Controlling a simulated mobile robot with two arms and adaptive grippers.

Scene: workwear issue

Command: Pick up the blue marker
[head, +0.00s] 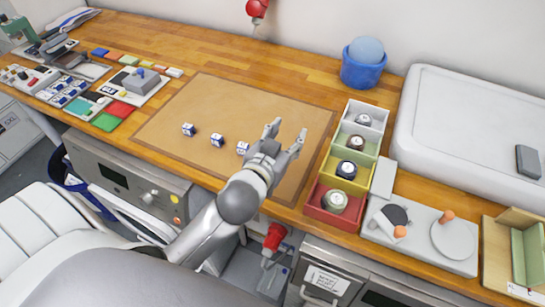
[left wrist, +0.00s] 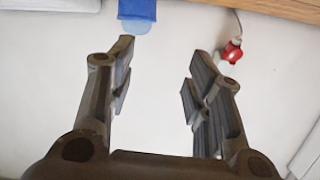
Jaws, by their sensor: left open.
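I cannot make out for certain which thing is the blue marker. Three small blue-and-white pieces lie in a row on the tan mat (head: 240,103) in the head view: a left one (head: 189,129), a middle one (head: 217,140) and a right one (head: 242,148). My left gripper (head: 287,130) is over the right part of the mat, open and empty. The right piece is just left of it, partly close behind my wrist. In the left wrist view my open fingers (left wrist: 161,58) have only pale wall between them. My right gripper is not in view.
A column of coloured bins (head: 323,216) with round items stands right of the mat. Behind it is a blue bucket (head: 362,72), also in the left wrist view (left wrist: 137,9). A red plug (head: 257,8) hangs at the wall. Small parts crowd the left end. The mat's back is clear.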

